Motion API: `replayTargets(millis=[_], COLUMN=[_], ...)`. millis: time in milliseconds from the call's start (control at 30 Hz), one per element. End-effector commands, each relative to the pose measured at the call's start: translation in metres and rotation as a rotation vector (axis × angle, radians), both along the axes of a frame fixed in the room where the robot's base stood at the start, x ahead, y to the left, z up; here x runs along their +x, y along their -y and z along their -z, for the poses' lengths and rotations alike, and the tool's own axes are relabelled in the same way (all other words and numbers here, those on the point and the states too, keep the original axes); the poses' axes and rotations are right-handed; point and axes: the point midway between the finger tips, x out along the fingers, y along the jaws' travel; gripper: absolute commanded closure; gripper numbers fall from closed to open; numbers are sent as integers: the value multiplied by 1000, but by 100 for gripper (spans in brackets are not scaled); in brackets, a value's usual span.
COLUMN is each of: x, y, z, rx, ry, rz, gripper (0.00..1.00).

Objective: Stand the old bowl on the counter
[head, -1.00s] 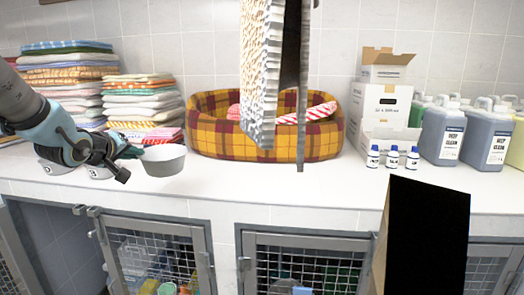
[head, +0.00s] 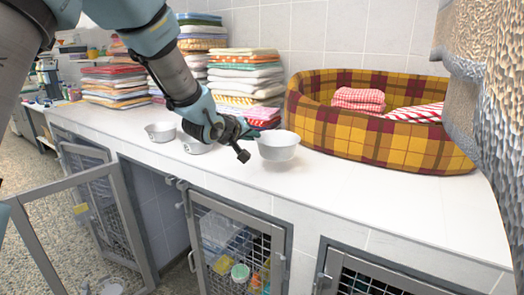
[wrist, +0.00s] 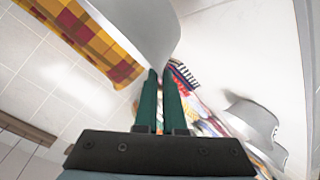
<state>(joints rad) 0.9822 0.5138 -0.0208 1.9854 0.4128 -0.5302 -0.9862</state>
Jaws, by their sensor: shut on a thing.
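A plain light grey bowl (head: 278,147) is upright at the counter (head: 330,185), in front of the towels and left of the plaid bed. I cannot tell whether its base touches the counter. My gripper (head: 248,137) is at the bowl's left side, shut on its wall. In the wrist view the bowl (wrist: 145,25) fills the top middle, and the green fingertips (wrist: 160,75) meet at its edge. Two similar bowls stand to the left, one (head: 160,132) clear and one (head: 196,148) partly behind my arm.
A plaid pet bed (head: 385,130) holds folded red checked cloths. Towel stacks (head: 245,75) stand behind the bowls. A kennel door (head: 85,235) stands open at the lower left. A grey textured hanging thing (head: 480,90) blocks the right edge. The counter's front right is clear.

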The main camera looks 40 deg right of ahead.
Motion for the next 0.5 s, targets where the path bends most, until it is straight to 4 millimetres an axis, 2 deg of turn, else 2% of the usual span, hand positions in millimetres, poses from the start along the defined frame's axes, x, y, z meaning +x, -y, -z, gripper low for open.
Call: replayTargets(millis=[167, 400, 500], x=[0, 0, 0], y=[0, 0, 0], z=[16, 49, 55], rx=[0, 1, -2], ry=[1, 0, 1], rz=[1, 0, -1], gripper=[100, 100, 100])
